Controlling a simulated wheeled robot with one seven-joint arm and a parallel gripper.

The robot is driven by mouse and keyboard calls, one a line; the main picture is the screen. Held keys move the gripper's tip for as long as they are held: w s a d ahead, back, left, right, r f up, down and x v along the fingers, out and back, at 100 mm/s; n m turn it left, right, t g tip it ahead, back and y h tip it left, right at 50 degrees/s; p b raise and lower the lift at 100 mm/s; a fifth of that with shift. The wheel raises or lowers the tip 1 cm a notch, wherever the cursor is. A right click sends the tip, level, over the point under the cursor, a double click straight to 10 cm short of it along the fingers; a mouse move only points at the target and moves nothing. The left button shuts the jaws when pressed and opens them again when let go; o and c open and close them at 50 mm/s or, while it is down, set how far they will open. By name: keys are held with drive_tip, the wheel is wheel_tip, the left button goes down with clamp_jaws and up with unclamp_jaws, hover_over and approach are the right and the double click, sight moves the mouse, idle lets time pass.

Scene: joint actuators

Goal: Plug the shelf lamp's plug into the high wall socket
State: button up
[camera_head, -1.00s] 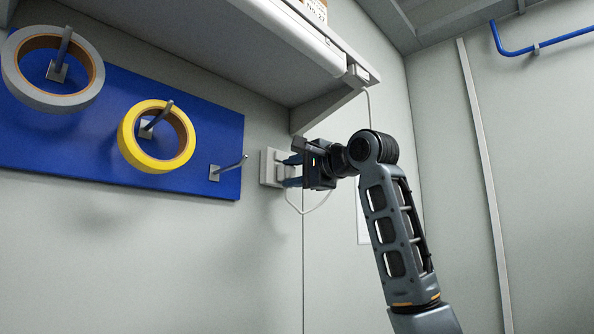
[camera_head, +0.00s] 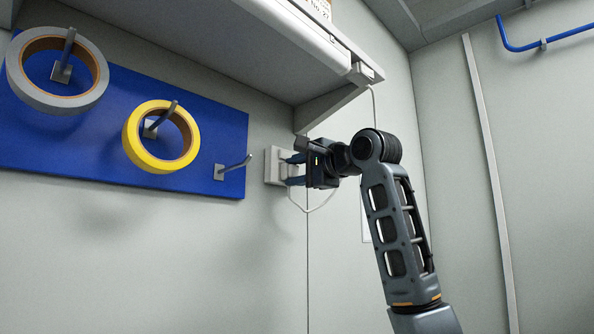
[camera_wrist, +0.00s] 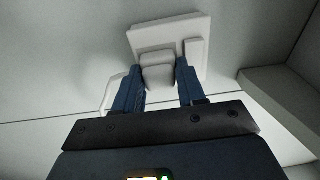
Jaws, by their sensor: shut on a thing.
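The high wall socket (camera_head: 272,166) is a pale plate on the back wall, right of the blue board. It fills the top of the wrist view (camera_wrist: 150,35). My gripper (camera_head: 290,170) is at the socket, its blue fingers pointing at the plate. In the wrist view my gripper (camera_wrist: 160,75) is shut on the white plug (camera_wrist: 158,74), with a finger on each side. The plug is right up against the plate's face; its pins are hidden, so I cannot tell how deep they sit. The white cord (camera_head: 322,208) loops below my gripper and rises to the shelf lamp (camera_head: 300,35).
The shelf (camera_head: 215,50) and its bracket (camera_head: 330,106) are just above my gripper. The blue board (camera_head: 70,145) holds a grey tape roll (camera_head: 25,92), a yellow tape roll (camera_head: 150,161) and a bare peg (camera_head: 235,165). The wall below is clear.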

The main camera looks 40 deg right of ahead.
idle(0.3)
drive_tip(key=o, duration=0.8)
drive_tip(key=shift+o, duration=1.2)
drive_tip(key=shift+r, duration=0.15)
drive_tip(key=s+b, duration=0.2)
drive_tip(key=s, duration=0.5)
drive_tip(key=shift+s+a+f, duration=0.25)
drive_tip(key=shift+s+f, duration=0.1)
drive_tip(key=shift+s, duration=0.05)
